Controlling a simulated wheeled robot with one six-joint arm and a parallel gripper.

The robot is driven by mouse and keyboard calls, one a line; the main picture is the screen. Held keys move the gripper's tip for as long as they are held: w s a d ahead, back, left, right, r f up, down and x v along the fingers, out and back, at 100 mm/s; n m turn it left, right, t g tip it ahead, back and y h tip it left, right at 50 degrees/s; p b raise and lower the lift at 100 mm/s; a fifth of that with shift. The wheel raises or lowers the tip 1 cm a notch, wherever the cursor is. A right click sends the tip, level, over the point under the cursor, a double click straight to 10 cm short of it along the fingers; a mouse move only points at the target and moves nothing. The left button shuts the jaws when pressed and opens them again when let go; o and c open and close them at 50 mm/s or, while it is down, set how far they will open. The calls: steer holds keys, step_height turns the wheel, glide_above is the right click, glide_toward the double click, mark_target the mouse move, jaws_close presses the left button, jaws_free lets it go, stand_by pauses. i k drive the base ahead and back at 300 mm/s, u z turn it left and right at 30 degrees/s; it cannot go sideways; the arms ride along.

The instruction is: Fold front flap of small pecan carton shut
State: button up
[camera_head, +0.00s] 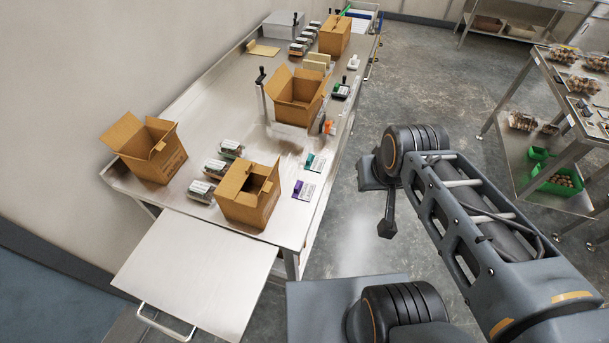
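Several brown cartons stand on the steel table; their print is too small to read, so I cannot tell which is the pecan one. The nearest carton (251,203) is small, with a dark opening in its top and flaps partly folded around it. A carton at the left (150,152) has its flaps standing open. A carton in the middle (298,99) also has open, raised flaps. The far carton (335,36) looks shut on top. My gripper (387,229) hangs over the floor right of the table, apart from all cartons; its fingers are not clear.
Clamshell trays (222,160) lie between the left and nearest cartons. Purple and teal cards (304,190) lie near the table's right edge. A dispenser stand (264,98) rises beside the middle carton. A lower steel shelf (198,275) juts out in front. Open floor separates my arm from the table.

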mark_target(266, 188)
steer(key=z, duration=0.25)
steer(key=k, duration=0.9)
steer(key=u, duration=1.25)
steer(key=i, duration=0.45)
steer(key=z, duration=0.15)
